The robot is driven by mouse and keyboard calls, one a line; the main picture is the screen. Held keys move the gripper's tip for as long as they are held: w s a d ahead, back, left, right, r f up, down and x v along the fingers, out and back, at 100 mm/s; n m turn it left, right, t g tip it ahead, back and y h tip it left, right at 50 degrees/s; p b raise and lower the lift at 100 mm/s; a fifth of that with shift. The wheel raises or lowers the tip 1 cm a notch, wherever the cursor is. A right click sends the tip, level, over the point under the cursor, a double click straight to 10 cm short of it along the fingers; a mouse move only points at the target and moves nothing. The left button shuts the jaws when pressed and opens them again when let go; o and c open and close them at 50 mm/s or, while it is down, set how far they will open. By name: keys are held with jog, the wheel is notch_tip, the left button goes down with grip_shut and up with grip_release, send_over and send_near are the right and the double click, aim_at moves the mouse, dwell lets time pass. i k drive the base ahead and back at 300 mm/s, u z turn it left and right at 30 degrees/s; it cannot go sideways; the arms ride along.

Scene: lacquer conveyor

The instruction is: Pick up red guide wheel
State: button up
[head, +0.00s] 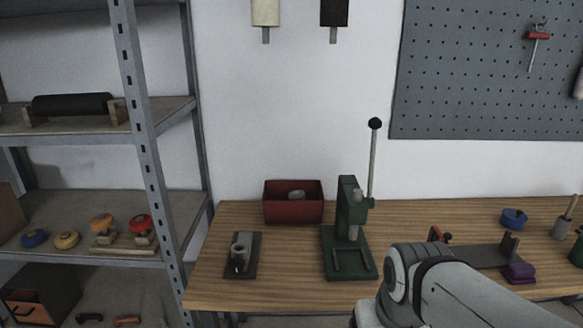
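A red guide wheel (140,222) sits on the middle shelf of the metal rack at the left in the head view. It appears to rest on or beside a small wooden block, just right of an orange wheel (102,223). My arm reaches in from the lower right, in front of the wooden bench. Its gripper end is not in the picture, so I cannot see its fingers or anything in them. The arm is well to the right of the red wheel.
A rack upright (143,120) stands close to the red wheel. Blue (35,238) and yellow (66,240) wheels share its shelf. The bench (290,290) holds a red bin (293,211), a green press (362,268) and a dark fixture (242,266).

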aim_at(140, 223)
jog(key=u, duration=0.7)
jog(key=k, duration=0.5)
jog(key=u, duration=0.7)
jog(key=i, duration=0.95)
